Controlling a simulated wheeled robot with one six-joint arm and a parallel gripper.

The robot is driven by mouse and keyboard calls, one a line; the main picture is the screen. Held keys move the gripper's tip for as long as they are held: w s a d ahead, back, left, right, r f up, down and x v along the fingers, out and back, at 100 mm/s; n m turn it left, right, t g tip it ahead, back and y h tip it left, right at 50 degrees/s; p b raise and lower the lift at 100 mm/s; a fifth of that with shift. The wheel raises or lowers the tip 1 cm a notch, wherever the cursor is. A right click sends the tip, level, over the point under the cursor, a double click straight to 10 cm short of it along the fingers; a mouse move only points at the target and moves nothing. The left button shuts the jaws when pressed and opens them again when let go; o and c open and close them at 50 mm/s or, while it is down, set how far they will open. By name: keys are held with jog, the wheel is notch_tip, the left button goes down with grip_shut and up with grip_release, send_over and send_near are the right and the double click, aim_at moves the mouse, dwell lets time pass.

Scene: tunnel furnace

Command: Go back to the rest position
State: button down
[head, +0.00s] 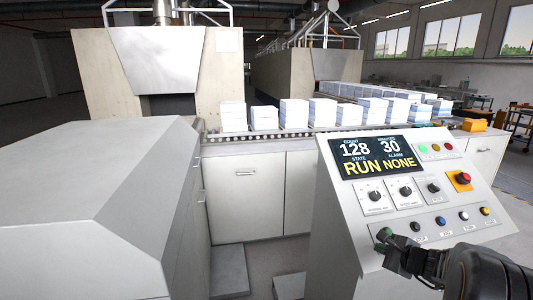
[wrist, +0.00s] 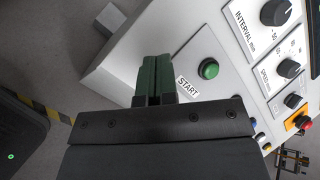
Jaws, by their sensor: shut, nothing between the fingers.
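The control panel (head: 350,190) is a sloped pale console with a display reading RUN, count 128, minutes 30 and alarm NONE. My gripper (head: 390,240) is at its lower left, close to the green START button. In the wrist view, my gripper (wrist: 155,66) shows two dark green fingers shut together with nothing between them. The green button (wrist: 208,68), labelled START, lies to the right of the fingertips with a visible gap in the picture. The exact height of the fingertips over the panel is hard to tell.
The panel also carries knobs (head: 374,196), a red emergency button (head: 463,178) and a row of small buttons. Behind it, stacks of white blocks (head: 294,113) stand on the conveyor (head: 250,135) between furnace housings (head: 160,70). A grey cabinet (head: 90,200) fills the left.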

jog(key=s+a+n+g+p, duration=0.2)
jog(key=s+a+n+g, duration=0.6)
jog(key=s+a+n, duration=0.45)
jog(key=s+a+r+n+h+p, duration=0.3)
jog(key=s+a+r+n, duration=0.3)
jog(key=n, duration=0.3)
jog(key=shift+s+r+h, duration=0.4)
jog(key=shift+s, duration=0.25)
